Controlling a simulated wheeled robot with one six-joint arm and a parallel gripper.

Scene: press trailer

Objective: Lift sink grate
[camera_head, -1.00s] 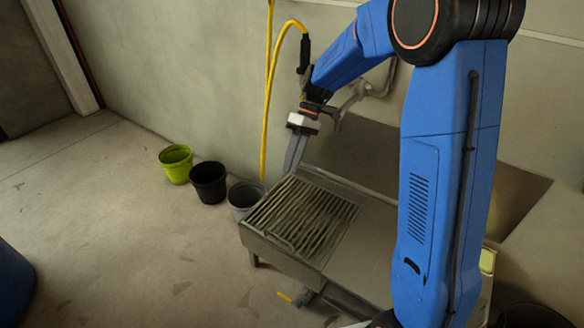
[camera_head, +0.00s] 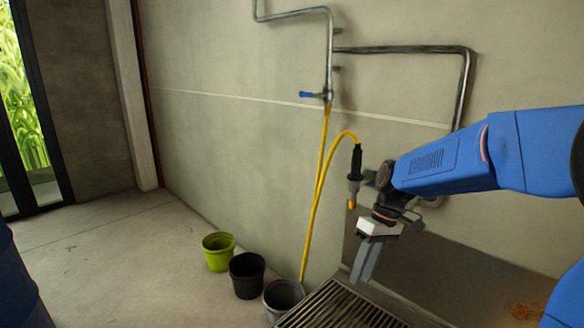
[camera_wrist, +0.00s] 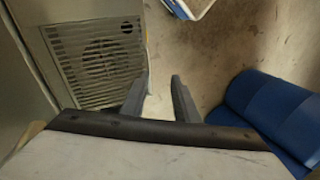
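The sink grate (camera_head: 337,310) is a slatted metal panel set in the top of the low sink, cut off by the bottom edge of the head view. In the wrist view the grate (camera_wrist: 95,62) lies at the upper left, with a round drain shape showing beneath its slats. My gripper (camera_head: 362,278) points down at the grate's far edge in the head view. In the wrist view my gripper's (camera_wrist: 160,76) two fingers stand apart with nothing between them. The fingers show to the right of the grate there, over its side. Their exact height above it cannot be told.
A lime green pot (camera_head: 218,251), a black pot (camera_head: 247,275) and a grey pot (camera_head: 283,298) stand left of the sink. A yellow hose (camera_head: 313,215) hangs from the wall tap. Blue things show at the left edge and in the wrist view (camera_wrist: 265,105).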

